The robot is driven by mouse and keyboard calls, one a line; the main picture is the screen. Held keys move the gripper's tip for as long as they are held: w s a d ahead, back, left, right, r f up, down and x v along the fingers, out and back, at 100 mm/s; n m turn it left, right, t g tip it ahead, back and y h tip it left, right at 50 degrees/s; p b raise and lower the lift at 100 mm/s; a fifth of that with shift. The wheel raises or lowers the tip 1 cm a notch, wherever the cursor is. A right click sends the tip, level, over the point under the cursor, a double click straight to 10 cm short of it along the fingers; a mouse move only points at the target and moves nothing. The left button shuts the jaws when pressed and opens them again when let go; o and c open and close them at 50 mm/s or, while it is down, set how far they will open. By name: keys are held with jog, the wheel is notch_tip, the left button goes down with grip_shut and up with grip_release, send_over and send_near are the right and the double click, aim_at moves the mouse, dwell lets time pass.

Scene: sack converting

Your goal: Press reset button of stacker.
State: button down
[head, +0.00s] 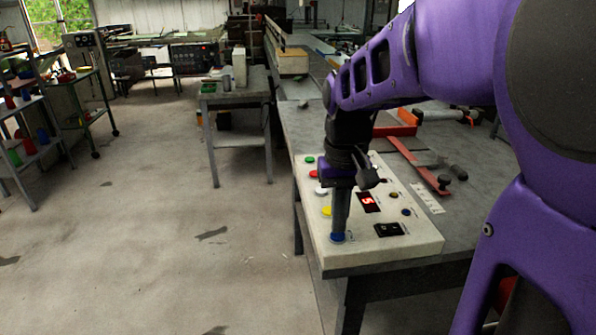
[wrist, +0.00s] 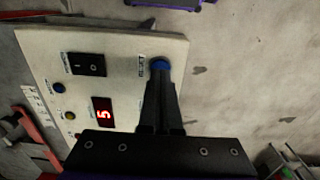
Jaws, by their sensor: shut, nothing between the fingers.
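The stacker's control panel (head: 408,232) is a cream box at the near end of a grey table. A blue button (head: 337,237) sits at its near left corner; it also shows in the wrist view (wrist: 160,64). My gripper (head: 338,230) is shut and points down, its fingertips at the blue button, seemingly touching it. The fingers cover part of the button. Its label (wrist: 140,67) is too small to read. A red display (head: 369,202) shows a 5. A black rocker switch (head: 389,229) sits to its near side.
Green (head: 310,159), red (head: 314,174) and yellow (head: 326,211) buttons line the panel's left edge. A red clamp (head: 415,165) lies on the table behind the panel. The floor (head: 200,260) to the left is clear.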

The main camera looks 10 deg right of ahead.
jog(key=shift+f, duration=0.4)
jog(key=shift+s+f+b, duration=0.2)
jog(key=shift+f+b, duration=0.2)
jog(key=shift+f, duration=0.65)
jog(key=shift+w+r+p, duration=0.1)
jog(key=shift+r+p, duration=0.4)
notch_tip(320, 180, up, 14)
jog(key=p, duration=0.5)
jog(key=shift+w, duration=0.1)
